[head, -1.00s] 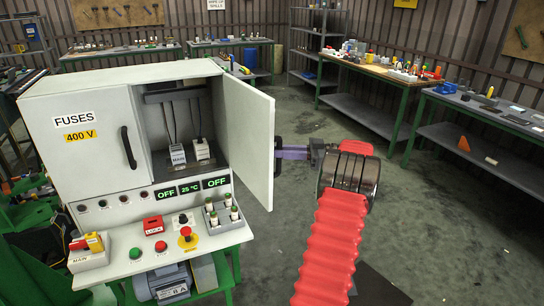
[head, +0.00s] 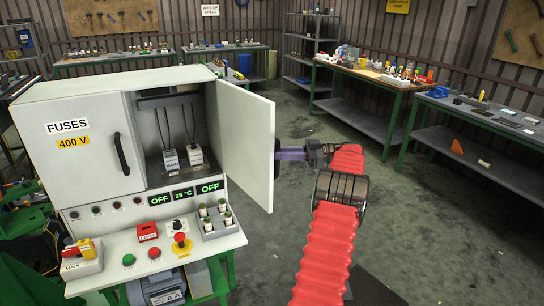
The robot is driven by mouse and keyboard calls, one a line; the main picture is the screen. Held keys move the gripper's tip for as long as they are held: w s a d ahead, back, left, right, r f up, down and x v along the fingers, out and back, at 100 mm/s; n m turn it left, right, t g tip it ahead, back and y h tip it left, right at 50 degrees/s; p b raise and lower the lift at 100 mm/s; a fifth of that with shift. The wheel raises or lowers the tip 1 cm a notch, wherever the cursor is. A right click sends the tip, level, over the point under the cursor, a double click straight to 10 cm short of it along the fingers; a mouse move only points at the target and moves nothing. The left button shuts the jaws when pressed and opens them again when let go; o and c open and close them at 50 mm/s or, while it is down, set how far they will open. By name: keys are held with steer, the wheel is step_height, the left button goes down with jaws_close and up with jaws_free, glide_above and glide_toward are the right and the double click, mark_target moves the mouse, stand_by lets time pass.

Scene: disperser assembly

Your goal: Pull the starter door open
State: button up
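The starter door (head: 247,150) is the plain light-grey door on the right of the cabinet. It stands swung well open, its inner face showing and its hinge side at the compartment's right edge. Its dark handle (head: 277,158) just shows past the door's free edge, on the outer face. My gripper (head: 284,153), with purple fingers, reaches in from the right and appears shut on this handle; the fingertips are small and partly hidden. The open compartment (head: 177,130) shows two light-grey blocks with dark cables.
The left door (head: 95,150), labelled FUSES 400 V, is shut. A sloping panel (head: 140,240) below holds buttons, a red lock box and green-topped cylinders in a tray. Workbenches (head: 375,75) line the back and right. Floor right of the door is clear apart from my arm.

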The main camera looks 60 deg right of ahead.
steer(key=o, duration=0.4)
steer(key=shift+w+a+r, duration=0.1)
steer(key=shift+w+r, duration=0.1)
steer(key=shift+w, duration=0.2)
steer(key=shift+o, duration=0.2)
steer(key=shift+s+f, duration=0.1)
steer(key=shift+f, duration=0.1)
steer(key=shift+s, duration=0.15)
steer(key=v, duration=0.7)
steer(key=shift+s, duration=0.1)
stand_by(0.5)
